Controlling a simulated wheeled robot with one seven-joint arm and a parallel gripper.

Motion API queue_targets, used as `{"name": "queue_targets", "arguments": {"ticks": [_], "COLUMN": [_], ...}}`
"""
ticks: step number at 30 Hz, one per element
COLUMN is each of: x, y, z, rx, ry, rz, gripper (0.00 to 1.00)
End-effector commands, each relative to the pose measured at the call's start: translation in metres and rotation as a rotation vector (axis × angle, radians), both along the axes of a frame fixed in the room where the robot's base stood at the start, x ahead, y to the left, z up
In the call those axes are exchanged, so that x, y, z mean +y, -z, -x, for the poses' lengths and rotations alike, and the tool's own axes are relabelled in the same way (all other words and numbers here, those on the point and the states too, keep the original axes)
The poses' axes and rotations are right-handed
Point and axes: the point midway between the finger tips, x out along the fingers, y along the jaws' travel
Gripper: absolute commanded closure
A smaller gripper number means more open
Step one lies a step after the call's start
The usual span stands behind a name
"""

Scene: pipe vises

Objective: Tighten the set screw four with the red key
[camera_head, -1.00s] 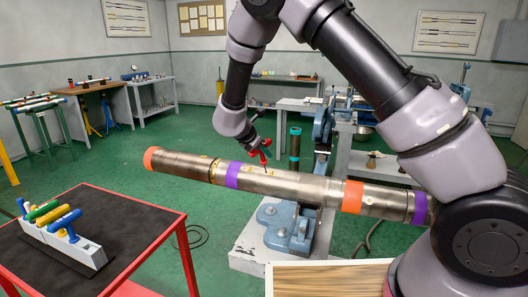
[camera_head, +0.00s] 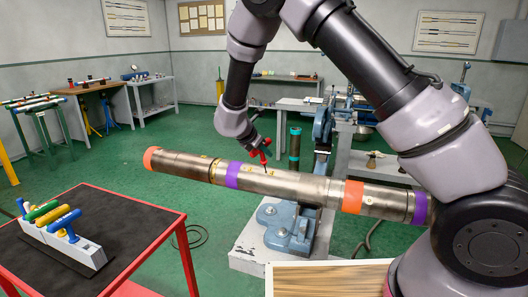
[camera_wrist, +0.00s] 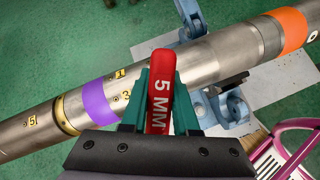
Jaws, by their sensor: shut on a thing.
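The red key (camera_head: 262,150) is held in my gripper (camera_head: 258,142) above the pipe (camera_head: 285,183), its thin shaft pointing down to the pipe's top just right of the left purple band. In the wrist view the red key (camera_wrist: 160,92) reads "5 MM" and sits between the green fingers of my gripper (camera_wrist: 160,98). The pipe (camera_wrist: 200,62) runs diagonally behind it. Yellow number marks with small screws show on and beside the purple band (camera_wrist: 98,102); one looks like a 3. Set screw four is not visible; the key and gripper may cover it. The key's tip is hidden in the wrist view.
A blue vise (camera_head: 285,228) on a pale block carries the pipe. A red-framed table (camera_head: 130,225) at left holds a white rack (camera_head: 85,252) with blue, yellow and green keys. Green floor lies between the table and the vise.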

Motion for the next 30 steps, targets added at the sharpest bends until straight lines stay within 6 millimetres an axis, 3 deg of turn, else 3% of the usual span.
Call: {"name": "queue_targets", "arguments": {"ticks": [21, 30], "x": [0.007, 0.007], "y": [-0.04, -0.045], "z": [0.016, 0.018], "rx": [-0.002, -0.002], "ry": [-0.002, -0.001], "rz": [-0.001, 0.0], "gripper": [1.0, 1.0]}}
